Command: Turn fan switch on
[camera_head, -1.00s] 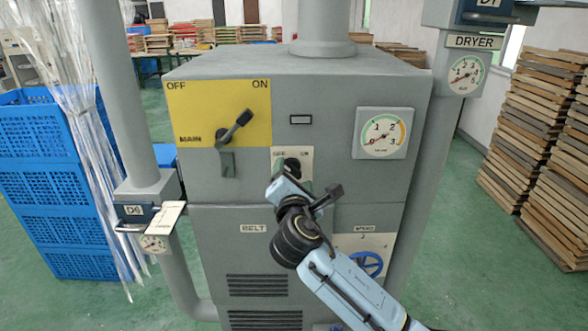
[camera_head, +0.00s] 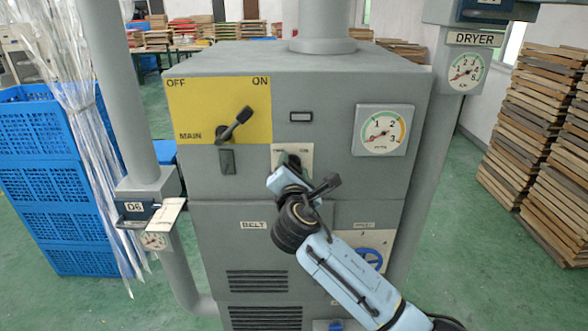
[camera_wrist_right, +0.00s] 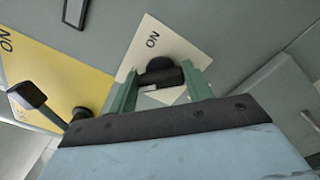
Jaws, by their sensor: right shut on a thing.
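The fan switch is a small black knob (camera_wrist_right: 158,66) on a cream plate (camera_head: 306,156), on the front of the grey machine (camera_head: 330,145). In the head view my right gripper (camera_head: 288,166) covers much of the knob and plate. In the right wrist view the green fingers of that gripper (camera_wrist_right: 162,84) stand on both sides of the knob and are shut on it. "ON" is readable on the plate there; the other label is hidden. My left gripper is not in view.
The main lever (camera_head: 236,123) on the yellow panel (camera_head: 192,105) leans toward ON, left of the fan switch. A gauge (camera_head: 382,132) is to the right. A blue wheel (camera_head: 371,258) is partly behind my right arm. Blue crates (camera_head: 55,235) stand left.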

